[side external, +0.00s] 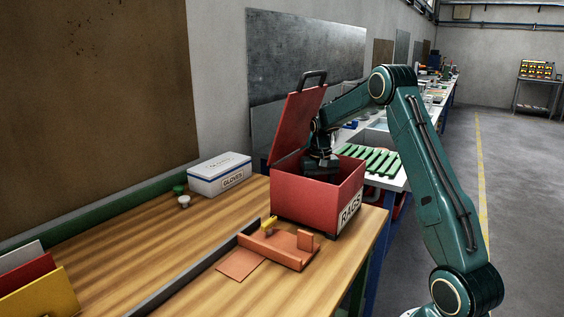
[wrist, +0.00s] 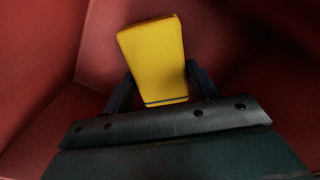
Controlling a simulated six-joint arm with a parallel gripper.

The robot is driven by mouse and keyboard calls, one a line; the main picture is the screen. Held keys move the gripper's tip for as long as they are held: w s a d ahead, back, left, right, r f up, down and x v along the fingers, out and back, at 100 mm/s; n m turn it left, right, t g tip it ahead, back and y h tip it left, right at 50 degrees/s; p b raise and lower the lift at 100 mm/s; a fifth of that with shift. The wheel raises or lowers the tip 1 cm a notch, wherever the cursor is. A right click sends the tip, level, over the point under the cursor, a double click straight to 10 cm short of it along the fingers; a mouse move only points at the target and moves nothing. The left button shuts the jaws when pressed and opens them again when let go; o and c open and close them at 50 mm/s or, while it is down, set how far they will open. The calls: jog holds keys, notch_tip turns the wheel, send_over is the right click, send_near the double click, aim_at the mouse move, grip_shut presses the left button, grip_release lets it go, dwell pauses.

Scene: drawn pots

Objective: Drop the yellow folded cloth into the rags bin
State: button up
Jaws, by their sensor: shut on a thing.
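The red rags bin (side external: 300,199) stands on the wooden bench with its lid (side external: 297,125) tilted up and open. The word RAGS shows on its right face. My gripper (side external: 320,165) reaches down into the bin's opening, and its fingertips are hidden in that view. In the wrist view, my gripper (wrist: 158,92) is shut on the yellow folded cloth (wrist: 153,55), with one dark finger on each side. Red bin walls (wrist: 40,110) surround the cloth in that view. The cloth is hidden inside the bin in the side view.
A white gloves box (side external: 219,174) and small knobs stand left of the bin. An orange fixture (side external: 280,249) with a yellow part lies in front of it. Yellow and red folders (side external: 40,290) stand at the lower left. Green strips (side external: 372,160) lie behind the bin.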

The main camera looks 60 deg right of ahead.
jog(key=o, duration=1.1)
jog(key=shift+c, duration=0.2)
jog(key=shift+r, duration=0.15)
jog(key=shift+r, duration=4.2)
jog(key=shift+a+r, duration=0.1)
